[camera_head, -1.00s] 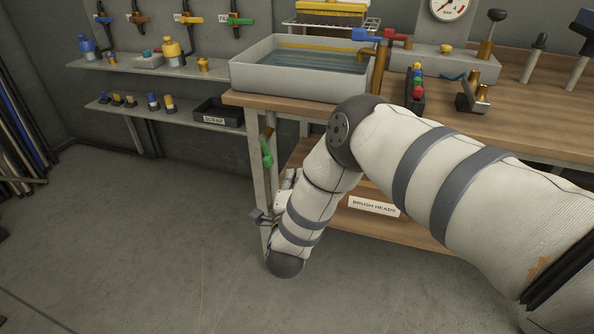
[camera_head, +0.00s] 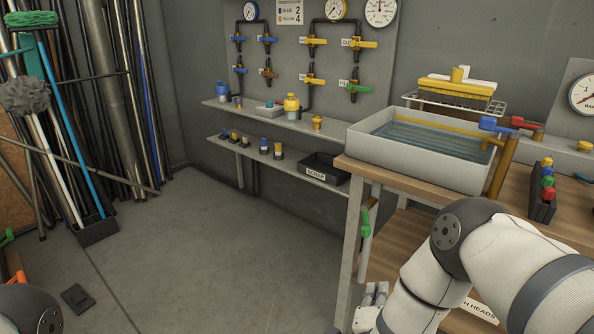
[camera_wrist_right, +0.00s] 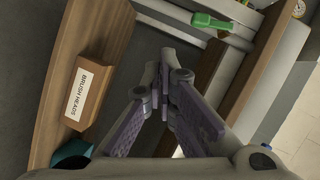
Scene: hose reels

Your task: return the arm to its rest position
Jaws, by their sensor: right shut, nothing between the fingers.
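My right arm (camera_head: 505,255) comes in from the lower right in the head view, bent at the elbow, its forearm pointing down beside the wooden workbench (camera_head: 400,188). Part of my right gripper (camera_head: 372,296) shows low by the bench's front leg; its tips are unclear there. In the right wrist view my right gripper (camera_wrist_right: 164,85) has its fingers drawn together with nothing between them. A rounded joint of my left arm (camera_head: 28,308) shows at the bottom left corner; the left gripper is out of view.
The bench carries a water basin (camera_head: 375,148). A green-handled tap (camera_head: 365,222) hangs by its leg. The "BRUSH HEADS" label (camera_wrist_right: 79,92) is near the gripper. A scrap tray (camera_head: 322,168) sits on the low wall shelf. Brooms (camera_head: 50,110) lean at left. The middle floor is clear.

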